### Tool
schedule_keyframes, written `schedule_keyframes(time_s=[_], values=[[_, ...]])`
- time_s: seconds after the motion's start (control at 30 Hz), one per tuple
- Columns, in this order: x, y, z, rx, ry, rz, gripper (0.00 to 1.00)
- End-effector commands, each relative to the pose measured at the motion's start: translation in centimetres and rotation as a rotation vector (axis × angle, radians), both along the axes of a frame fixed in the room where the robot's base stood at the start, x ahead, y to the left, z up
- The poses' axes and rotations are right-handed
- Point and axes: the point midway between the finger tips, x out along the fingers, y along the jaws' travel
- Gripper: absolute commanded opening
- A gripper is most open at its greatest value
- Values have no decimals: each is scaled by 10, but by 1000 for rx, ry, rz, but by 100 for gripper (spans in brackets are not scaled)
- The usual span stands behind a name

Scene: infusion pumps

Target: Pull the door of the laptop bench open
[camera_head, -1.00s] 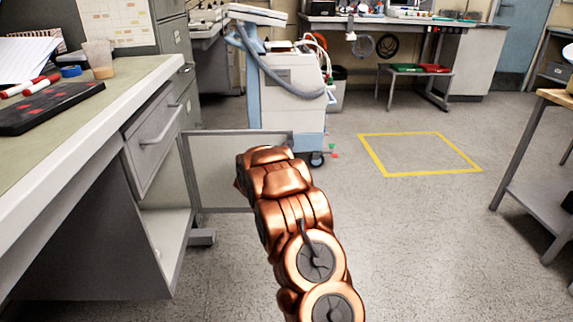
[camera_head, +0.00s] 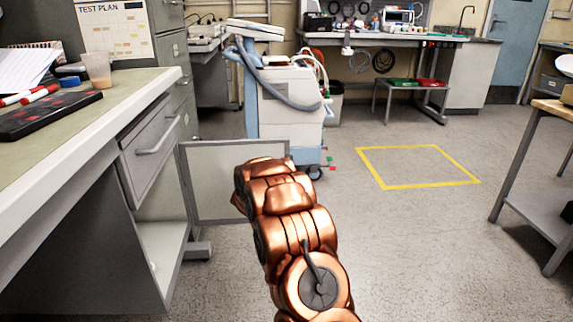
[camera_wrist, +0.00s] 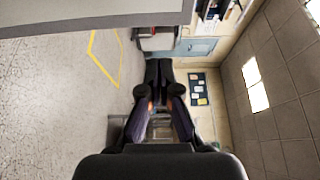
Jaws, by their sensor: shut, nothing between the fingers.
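The laptop bench (camera_head: 100,130) stands at the left in the head view. Its door (camera_head: 235,178), a flat grey framed panel, stands swung out from the far side of the cabinet opening. The light inside of the cabinet (camera_head: 170,245) shows below a shut drawer (camera_head: 155,145). My copper arm covers the door's lower right part. In the wrist view, my gripper (camera_wrist: 158,75) is shut and empty. A grey flat surface crosses the top of that view, apart from the fingers; I cannot tell whether it is the door.
A wheeled medical cart (camera_head: 285,105) stands just beyond the door. A wooden-topped table (camera_head: 555,108) stands at the right. The floor between, with a yellow taped square (camera_head: 415,186), is clear. Markers, a cup (camera_head: 97,70) and a black tray (camera_head: 45,115) lie on the bench.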

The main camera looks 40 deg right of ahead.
Motion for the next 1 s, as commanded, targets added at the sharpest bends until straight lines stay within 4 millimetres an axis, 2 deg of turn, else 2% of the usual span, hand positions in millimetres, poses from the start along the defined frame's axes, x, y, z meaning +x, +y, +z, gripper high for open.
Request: schedule_keyframes(time_s=[0.7, 1.0], values=[[-73, 43, 1, 0, 1, -3, 0], [-87, 51, 1, -2, -1, -3, 0]])
